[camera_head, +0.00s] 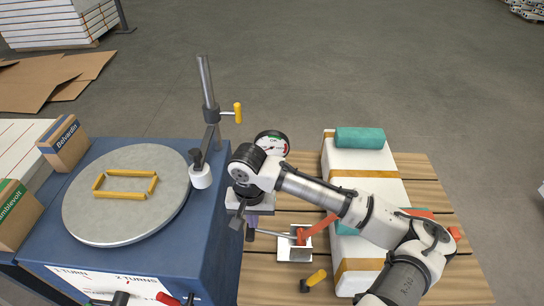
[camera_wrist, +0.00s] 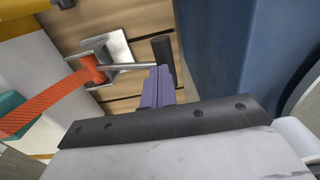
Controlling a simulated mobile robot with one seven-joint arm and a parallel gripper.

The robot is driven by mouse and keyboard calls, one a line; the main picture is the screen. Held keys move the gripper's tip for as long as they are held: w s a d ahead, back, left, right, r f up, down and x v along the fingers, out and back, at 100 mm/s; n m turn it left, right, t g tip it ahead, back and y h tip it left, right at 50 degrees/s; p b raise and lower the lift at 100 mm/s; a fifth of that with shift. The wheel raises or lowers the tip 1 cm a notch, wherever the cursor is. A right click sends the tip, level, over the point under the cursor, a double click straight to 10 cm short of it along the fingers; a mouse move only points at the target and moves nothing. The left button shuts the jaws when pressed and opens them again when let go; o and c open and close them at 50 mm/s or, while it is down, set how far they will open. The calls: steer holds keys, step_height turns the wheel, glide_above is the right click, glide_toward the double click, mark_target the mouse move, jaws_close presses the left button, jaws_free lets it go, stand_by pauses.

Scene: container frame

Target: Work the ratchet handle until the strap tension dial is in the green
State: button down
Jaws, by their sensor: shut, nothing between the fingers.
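The ratchet (camera_head: 296,252) is a metal frame on the wooden deck, with an orange strap (camera_head: 318,226) running from it to the white load. Its handle, a thin metal rod, points left and ends in a dark grip (camera_head: 250,234). In the wrist view the ratchet (camera_wrist: 118,48), strap (camera_wrist: 48,101) and dark grip (camera_wrist: 163,60) show clearly. My gripper (camera_head: 252,220) has purple fingers, shut and empty, close beside the grip; I cannot tell whether they touch. In the wrist view the fingers (camera_wrist: 157,88) overlap the rod's end. The round tension dial (camera_head: 272,140) is partly hidden by my arm; its needle is unreadable.
A blue cabinet (camera_head: 222,262) with a round grey turntable (camera_head: 120,222) stands left of the handle. A post (camera_head: 206,85) with a yellow-handled clamp rises behind. The white load (camera_head: 345,165) with teal pads lies right. A yellow-and-black piece (camera_head: 316,279) lies near the ratchet.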

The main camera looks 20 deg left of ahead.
step_height(320, 180, up, 10)
steer(key=p, duration=0.7)
steer(key=shift+p, duration=0.4)
steer(key=shift+f, duration=0.15)
stand_by(0.3)
